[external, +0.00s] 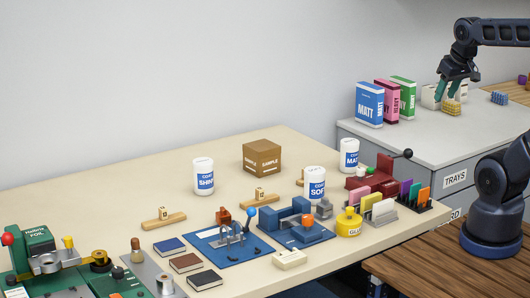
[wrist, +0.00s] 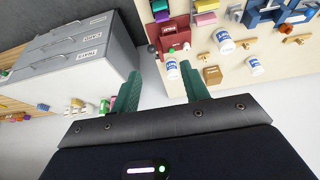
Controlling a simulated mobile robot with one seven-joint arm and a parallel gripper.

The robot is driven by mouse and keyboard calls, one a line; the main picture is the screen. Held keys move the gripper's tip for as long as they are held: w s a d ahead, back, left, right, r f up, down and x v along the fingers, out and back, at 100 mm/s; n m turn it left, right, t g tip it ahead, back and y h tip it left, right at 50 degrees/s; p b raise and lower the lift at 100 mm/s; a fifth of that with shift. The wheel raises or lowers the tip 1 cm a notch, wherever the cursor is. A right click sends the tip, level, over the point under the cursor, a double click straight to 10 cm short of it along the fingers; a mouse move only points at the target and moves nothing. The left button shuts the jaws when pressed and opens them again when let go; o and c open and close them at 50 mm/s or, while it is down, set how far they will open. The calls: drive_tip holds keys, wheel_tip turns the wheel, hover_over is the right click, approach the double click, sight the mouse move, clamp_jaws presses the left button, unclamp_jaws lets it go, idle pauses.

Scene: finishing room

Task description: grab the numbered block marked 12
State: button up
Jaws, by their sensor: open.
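My gripper (external: 448,92) hangs at the upper right in the external view, with its green fingers pointing down over the grey cabinet. In the wrist view my gripper (wrist: 163,86) is open, with nothing between its fingers. Small pale blocks sit on wooden stands on the cream table: one block (external: 163,213) at the left, one block (external: 260,194) in the middle, and a third stand (external: 300,182) mostly hidden behind a white canister. Any numbers on them are too small to read, so I cannot tell which is marked 12.
White canisters (external: 204,176) and a cardboard box (external: 262,159) stand on the table (external: 100,197). Blue tools (external: 222,243) and a yellow glue pot (external: 349,222) fill its front. The grey cabinet (external: 430,147) carries coloured boxes (external: 369,104) and a yellow item (external: 451,107) near my fingers.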

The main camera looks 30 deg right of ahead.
drive_tip(key=w+a+r+n+g, duration=0.1)
drive_tip(key=w+a+n, duration=0.45)
drive_tip(key=w, duration=0.75)
drive_tip(key=n+g, duration=0.4)
drive_tip(key=n, duration=0.9)
hover_over(260, 189)
drive_tip(key=shift+m, duration=0.25)
wheel_tip(260, 189, down, 25)
drive_tip(key=shift+w+r, duration=0.1)
drive_tip(key=shift+r, duration=0.1)
drive_tip(key=shift+f, duration=5.2)
clamp_jaws()
drive_tip(key=shift+r, duration=0.1)
